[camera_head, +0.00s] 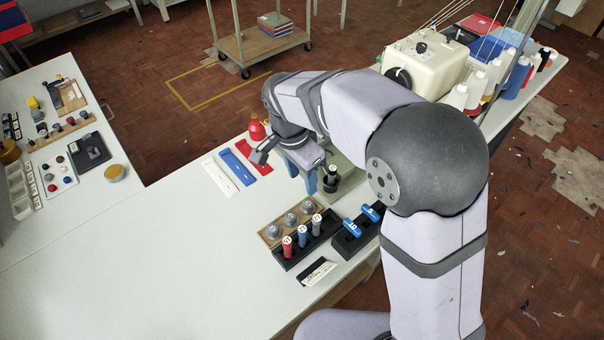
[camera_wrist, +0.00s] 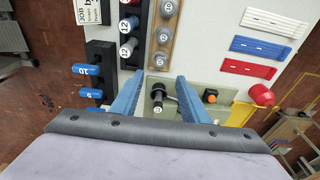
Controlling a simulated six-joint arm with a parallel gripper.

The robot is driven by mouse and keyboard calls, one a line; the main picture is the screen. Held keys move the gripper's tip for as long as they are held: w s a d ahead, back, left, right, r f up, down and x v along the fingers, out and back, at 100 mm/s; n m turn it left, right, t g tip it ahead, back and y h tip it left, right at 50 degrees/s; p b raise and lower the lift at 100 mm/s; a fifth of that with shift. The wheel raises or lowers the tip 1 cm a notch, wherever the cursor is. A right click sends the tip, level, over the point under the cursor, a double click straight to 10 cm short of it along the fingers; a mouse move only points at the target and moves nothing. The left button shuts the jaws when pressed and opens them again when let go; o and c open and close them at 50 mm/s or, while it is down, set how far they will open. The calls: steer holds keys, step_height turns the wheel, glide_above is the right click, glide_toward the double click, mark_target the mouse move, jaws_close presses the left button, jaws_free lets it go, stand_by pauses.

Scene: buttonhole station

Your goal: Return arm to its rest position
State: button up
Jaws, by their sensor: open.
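My gripper (camera_head: 309,180) is at the far side of the white table in the head view, with its blue fingers pointing down. In the wrist view my gripper (camera_wrist: 160,76) has its fingers apart and nothing held between them. A black upright tool (camera_wrist: 157,98) with a number on its top stands on a pale green base (camera_wrist: 172,83) and shows between the fingers, below them. The tool also shows in the head view (camera_head: 331,176) just right of the fingers. My arm hides part of the green base there.
A black rack (camera_head: 310,243) holds red, blue and grey numbered tools. A wooden tray (camera_head: 271,233) with grey pieces and a black holder (camera_head: 346,240) with blue pieces stand nearby. White, blue and red strips lie left of my gripper. The table's front left (camera_head: 150,270) is clear.

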steer(key=s+d+n+p, duration=0.15)
steer(key=s+d, duration=0.25)
steer(key=d, duration=0.4)
steer(key=s+d+n+p, duration=0.1)
steer(key=s+d+n, duration=0.2)
steer(key=s+d, duration=0.35)
steer(key=s+d+f+n+g+y+b, duration=0.1)
steer(key=s+d+f+n+b, duration=0.2)
steer(key=s+d+f+n, duration=0.25)
step_height(320, 180, up, 19)
steer(key=m+p, duration=0.1)
steer(key=p, duration=1.7)
steer(key=shift+w+a+p, duration=0.2)
steer(key=shift+a+p, duration=0.15)
